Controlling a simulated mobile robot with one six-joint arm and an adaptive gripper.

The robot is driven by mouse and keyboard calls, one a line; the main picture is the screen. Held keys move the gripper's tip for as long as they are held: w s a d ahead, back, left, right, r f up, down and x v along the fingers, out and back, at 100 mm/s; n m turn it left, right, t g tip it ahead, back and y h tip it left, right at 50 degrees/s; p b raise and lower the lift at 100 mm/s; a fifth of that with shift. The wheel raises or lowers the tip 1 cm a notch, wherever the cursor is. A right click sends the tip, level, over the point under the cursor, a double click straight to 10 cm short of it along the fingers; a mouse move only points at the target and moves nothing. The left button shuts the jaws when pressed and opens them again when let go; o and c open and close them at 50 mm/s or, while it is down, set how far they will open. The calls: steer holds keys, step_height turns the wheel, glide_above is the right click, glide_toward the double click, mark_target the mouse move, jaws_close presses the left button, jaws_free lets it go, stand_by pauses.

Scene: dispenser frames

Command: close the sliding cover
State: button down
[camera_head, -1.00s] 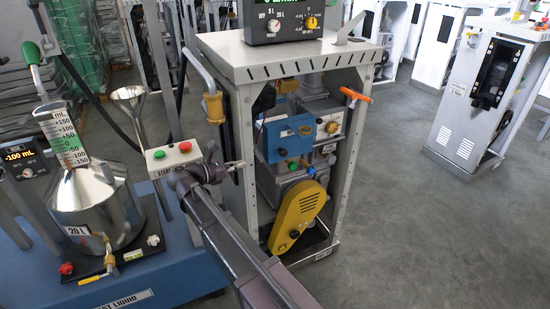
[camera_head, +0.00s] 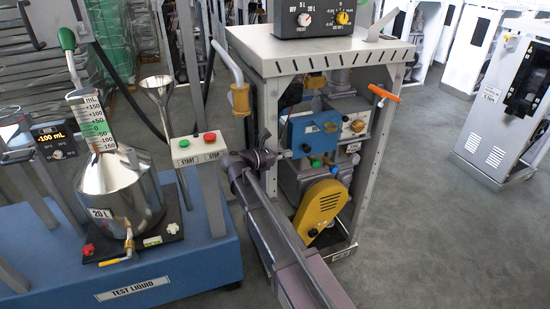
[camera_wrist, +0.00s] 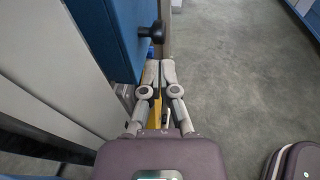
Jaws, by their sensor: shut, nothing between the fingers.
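The dispenser frame (camera_head: 330,62) stands in the middle of the head view with its near side open. Inside are a blue box (camera_head: 306,138) and a yellow guard (camera_head: 320,208). I cannot tell for sure which part is the sliding cover. My gripper (camera_head: 285,154) is shut and empty at the left edge of the blue box; contact is unclear. In the wrist view my gripper (camera_wrist: 160,72) has its fingers together, to the right of a blue panel (camera_wrist: 112,35) bearing a black knob (camera_wrist: 152,32). The knob is just beyond and left of the fingertips.
An orange handle (camera_head: 384,93) juts from the frame's right side. A start/stop box (camera_head: 198,149) and a steel measuring can (camera_head: 120,192) stand on the blue base (camera_head: 190,262).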

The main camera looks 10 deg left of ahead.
mark_target(304, 150)
steer(key=shift+b+x, duration=0.3)
steer(key=shift+x, duration=2.25)
